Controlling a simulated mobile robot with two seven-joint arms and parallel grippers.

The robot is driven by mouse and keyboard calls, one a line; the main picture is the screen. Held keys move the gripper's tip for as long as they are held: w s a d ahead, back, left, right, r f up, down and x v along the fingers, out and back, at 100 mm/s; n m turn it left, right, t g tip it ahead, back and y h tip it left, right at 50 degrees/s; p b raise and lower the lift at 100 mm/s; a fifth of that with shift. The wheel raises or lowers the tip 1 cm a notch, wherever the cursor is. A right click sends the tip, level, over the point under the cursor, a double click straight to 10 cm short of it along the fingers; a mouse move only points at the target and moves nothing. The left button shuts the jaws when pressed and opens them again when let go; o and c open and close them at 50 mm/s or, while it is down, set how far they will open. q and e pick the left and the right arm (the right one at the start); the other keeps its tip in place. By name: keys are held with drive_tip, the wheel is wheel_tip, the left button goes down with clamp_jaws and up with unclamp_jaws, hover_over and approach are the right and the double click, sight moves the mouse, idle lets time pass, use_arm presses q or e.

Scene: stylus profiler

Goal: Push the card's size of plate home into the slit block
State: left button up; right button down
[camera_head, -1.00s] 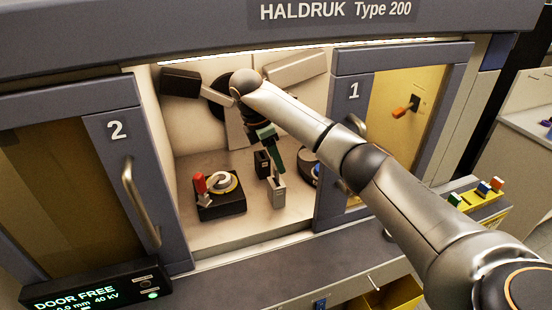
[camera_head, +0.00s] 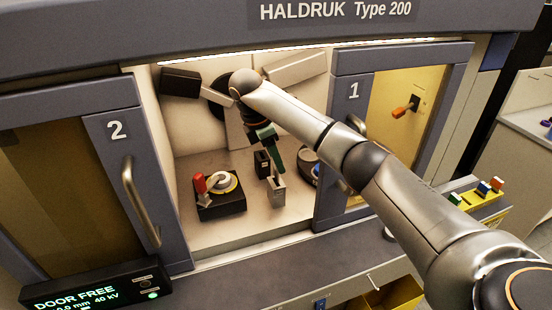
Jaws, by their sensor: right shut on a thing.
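My right gripper (camera_head: 265,138) reaches into the open chamber between the two doors and is shut on a narrow dark-green plate (camera_head: 276,161). The plate hangs down, slightly tilted. Its lower end meets the top of a small light-grey slit block (camera_head: 277,190) in the picture. I cannot tell how deep it sits in the slit. A second, darker block (camera_head: 262,163) stands just behind and to the left. My left gripper is not in view. I cannot make out a card.
Left of the blocks is a black base (camera_head: 220,204) with a pale ring and a red-handled lever (camera_head: 200,184). A round blue-and-dark part (camera_head: 307,165) stands to the right. Door 2 (camera_head: 118,190) and door 1 (camera_head: 350,140) flank the opening. Bare chamber floor lies in front.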

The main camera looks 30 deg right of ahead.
sight(276, 172)
drive_tip(key=shift+f+b, duration=1)
drive_tip(key=shift+f, duration=1.05)
drive_tip(key=shift+c, duration=1.8)
unclamp_jaws()
drive_tip(key=p+v, duration=0.1)
drive_tip(key=v, duration=0.6)
drive_tip(key=shift+a+r, duration=0.1)
drive_tip(key=shift+r, duration=0.15)
